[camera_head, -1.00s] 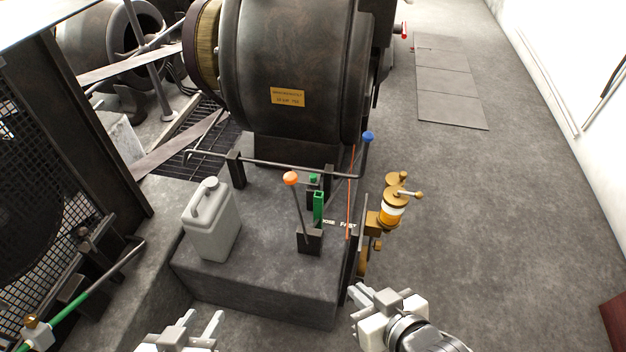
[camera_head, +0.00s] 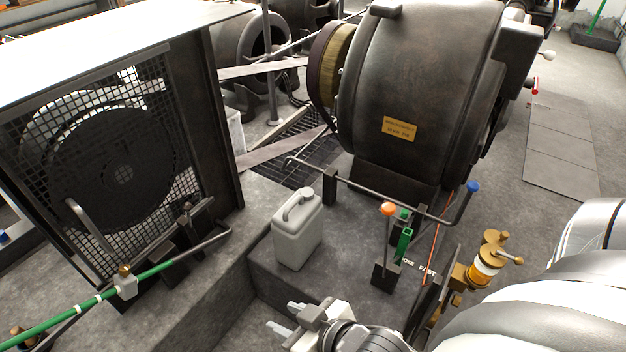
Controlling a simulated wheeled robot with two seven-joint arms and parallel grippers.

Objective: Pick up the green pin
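A small green-topped pin (camera_head: 404,214) stands at the lever stand on the stone plinth, behind an upright green square piece (camera_head: 403,242). I cannot tell for sure whether these are separate parts. An orange-knobbed lever (camera_head: 388,210) rises just left of them. My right gripper (camera_head: 286,317) is at the bottom centre, its fingers apart and pointing left, with nothing between them. It is in front of the plinth, left of and well apart from the green pin. My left gripper is out of view.
A grey jerrycan (camera_head: 298,232) stands on the plinth left of the levers. A blue-knobbed lever (camera_head: 473,187) and a brass oiler (camera_head: 486,266) are at the right. The dynamo (camera_head: 420,90) rises behind. A green rod (camera_head: 95,299) runs at the left.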

